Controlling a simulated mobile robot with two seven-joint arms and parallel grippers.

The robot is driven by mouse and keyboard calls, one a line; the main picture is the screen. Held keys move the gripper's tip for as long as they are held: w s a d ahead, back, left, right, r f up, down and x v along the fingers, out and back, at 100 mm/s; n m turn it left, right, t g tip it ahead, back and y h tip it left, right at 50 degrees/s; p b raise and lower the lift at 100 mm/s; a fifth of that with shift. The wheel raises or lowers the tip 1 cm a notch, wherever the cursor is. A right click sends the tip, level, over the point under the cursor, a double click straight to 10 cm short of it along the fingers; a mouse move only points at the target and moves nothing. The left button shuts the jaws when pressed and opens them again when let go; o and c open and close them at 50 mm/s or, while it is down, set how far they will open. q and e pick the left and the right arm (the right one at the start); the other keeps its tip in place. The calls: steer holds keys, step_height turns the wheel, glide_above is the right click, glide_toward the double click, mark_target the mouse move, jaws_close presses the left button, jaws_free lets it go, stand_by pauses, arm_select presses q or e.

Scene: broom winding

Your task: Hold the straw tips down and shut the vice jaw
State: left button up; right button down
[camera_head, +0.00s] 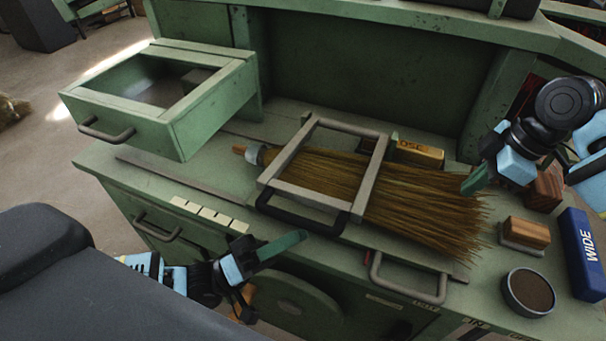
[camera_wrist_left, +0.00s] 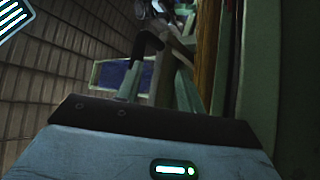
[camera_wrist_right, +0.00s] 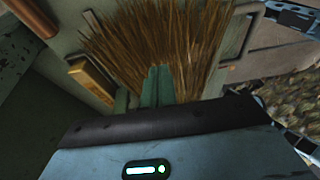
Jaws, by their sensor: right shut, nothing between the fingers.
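The broom's straw (camera_head: 430,205) lies flat on the green bench, fanned out with its tips toward the right. Its bound neck (camera_head: 254,154) points left. A grey metal frame (camera_head: 373,175) with a dark front bar (camera_head: 300,215) lies across the straw; I cannot tell whether it is the vice jaw. My right gripper (camera_head: 472,182) is shut and empty at the straw's back right edge. Its green fingers (camera_wrist_right: 158,86) overlap the straw (camera_wrist_right: 145,35) in the right wrist view; contact is unclear.
An open green drawer (camera_head: 160,130) stands at the back left. A metal loop handle (camera_head: 410,290) is at the front edge. A wooden block (camera_head: 526,232), a round dark tin (camera_head: 529,292) and a blue WIDE box (camera_head: 578,250) crowd the right. A brass-coloured block (camera_head: 420,154) lies behind the straw.

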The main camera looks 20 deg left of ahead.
arm_select(q)
steer(key=s+a+f, duration=0.3)
steer(key=a+f, duration=0.2)
steer(key=a, duration=0.1)
steer(key=shift+f, duration=0.35)
stand_by(0.7)
stand_by(0.4)
steer(key=v, duration=1.2)
